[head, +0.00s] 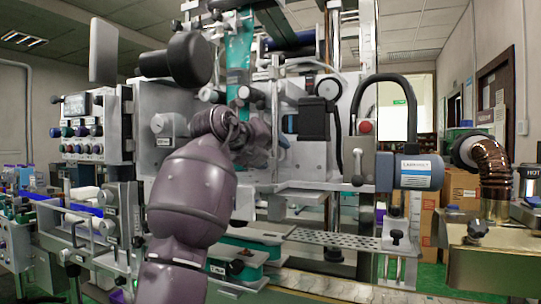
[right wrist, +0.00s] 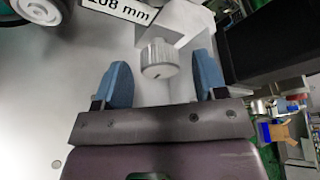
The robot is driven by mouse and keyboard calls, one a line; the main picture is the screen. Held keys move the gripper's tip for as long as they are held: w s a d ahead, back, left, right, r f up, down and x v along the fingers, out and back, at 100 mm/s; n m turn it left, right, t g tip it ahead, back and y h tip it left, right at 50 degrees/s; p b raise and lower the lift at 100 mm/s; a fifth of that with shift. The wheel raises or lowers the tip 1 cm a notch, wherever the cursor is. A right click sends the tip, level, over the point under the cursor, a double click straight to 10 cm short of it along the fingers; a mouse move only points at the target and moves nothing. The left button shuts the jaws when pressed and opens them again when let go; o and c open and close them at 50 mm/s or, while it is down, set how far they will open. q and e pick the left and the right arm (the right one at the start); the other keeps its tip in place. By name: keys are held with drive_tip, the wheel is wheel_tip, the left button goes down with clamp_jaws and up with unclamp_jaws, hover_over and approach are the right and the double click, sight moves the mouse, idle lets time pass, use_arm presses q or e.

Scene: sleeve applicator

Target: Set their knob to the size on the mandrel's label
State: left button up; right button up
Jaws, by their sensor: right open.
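In the right wrist view, a small silver-grey knurled knob (right wrist: 160,58) with a dark mark on its face stands between the two blue fingers of my right gripper (right wrist: 162,70). The fingers are open, with a gap on each side of the knob. A white label (right wrist: 122,8) above it reads what looks like "208 mm"; its top is cut off. In the head view, my purple arm hides most of that spot. Another round grey knob (head: 161,125) with a small, unreadable label sits on the panel left of the arm. My left gripper is not in view.
A control panel (head: 82,128) with several buttons is at the left. A grey motor (head: 409,171) and black bent hose (head: 383,82) stand right of the arm. A black block (right wrist: 268,40) is close to the right finger. A brown ribbed duct (head: 492,165) is at far right.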

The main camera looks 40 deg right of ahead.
drive_tip(key=shift+d+f, duration=0.1)
drive_tip(key=shift+d, duration=0.1)
drive_tip(key=c, duration=0.9)
drive_tip(key=shift+n+g+h+p, duration=0.3)
drive_tip(key=shift+n+g+h, duration=0.25)
drive_tip(key=shift+n, duration=0.55)
drive_tip(key=shift+w+f+n+g+h, duration=0.1)
drive_tip(key=shift+n+g+h, duration=0.15)
drive_tip(key=shift+n+h, duration=0.85)
drive_tip(key=shift+n+y, duration=0.35)
drive_tip(key=shift+n, duration=0.25)
